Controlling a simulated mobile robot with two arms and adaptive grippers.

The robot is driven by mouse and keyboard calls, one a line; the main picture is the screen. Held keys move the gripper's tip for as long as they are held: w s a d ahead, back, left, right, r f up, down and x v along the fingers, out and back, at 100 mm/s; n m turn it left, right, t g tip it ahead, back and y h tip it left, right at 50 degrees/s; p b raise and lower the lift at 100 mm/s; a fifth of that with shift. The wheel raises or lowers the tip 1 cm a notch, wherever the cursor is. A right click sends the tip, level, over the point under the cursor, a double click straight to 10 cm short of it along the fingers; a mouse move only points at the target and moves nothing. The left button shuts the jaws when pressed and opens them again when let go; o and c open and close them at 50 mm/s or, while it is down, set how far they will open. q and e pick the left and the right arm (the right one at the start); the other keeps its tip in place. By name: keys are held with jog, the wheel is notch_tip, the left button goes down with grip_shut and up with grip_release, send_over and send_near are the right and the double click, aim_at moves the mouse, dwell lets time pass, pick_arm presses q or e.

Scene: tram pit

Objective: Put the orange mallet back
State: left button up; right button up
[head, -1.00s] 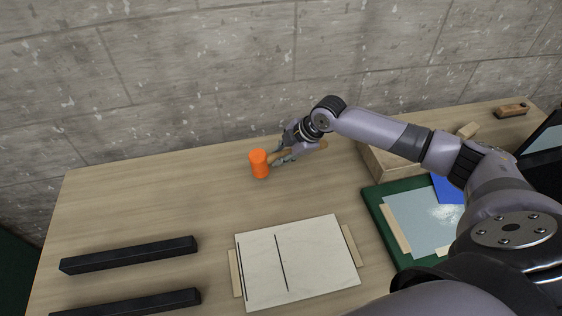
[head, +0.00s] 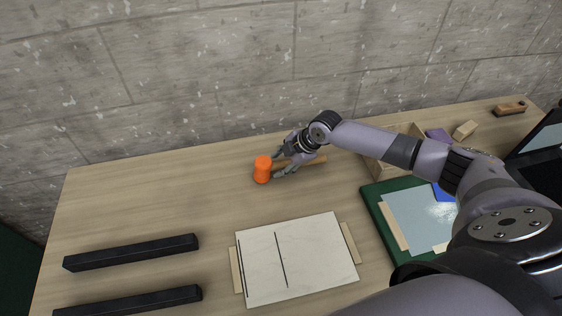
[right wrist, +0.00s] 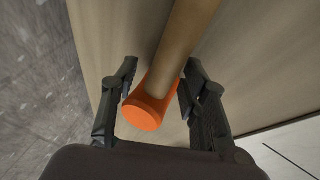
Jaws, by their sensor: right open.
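The orange mallet has an orange cylindrical head (head: 262,170) and a wooden handle (head: 313,160). It is at the back middle of the wooden table, its head at the left and its handle pointing right. My right gripper (head: 280,164) is open at the mallet, close to the head. In the right wrist view, the open fingers (right wrist: 160,72) lie on either side of the mallet, whose orange head (right wrist: 146,111) shows between them. Part of the handle is hidden by the gripper in the head view. My left gripper is not in view.
A wooden box (head: 374,170) stands right of the mallet, partly behind my arm. A green mat (head: 374,212) lies in front of it. A white sheet (head: 310,258) lies at the front middle, two black bars (head: 130,252) at the left. The back left table is clear.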

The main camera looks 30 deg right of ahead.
aim_at(284, 165)
jog(key=shift+f, duration=0.15)
jog(key=shift+d+b, duration=0.15)
jog(key=shift+b, duration=0.2)
jog(key=b+v, duration=0.1)
jog(key=v, duration=0.1)
jog(key=b+v, duration=0.1)
jog(key=v, duration=0.2)
jog(key=shift+s+d+f, duration=0.15)
jog(key=shift+s+d, duration=0.05)
jog(key=shift+s, duration=0.15)
jog(key=b+v, duration=0.1)
jog(key=v, duration=1.1)
jog(key=shift+b, duration=0.4)
jog(key=shift+a, duration=0.1)
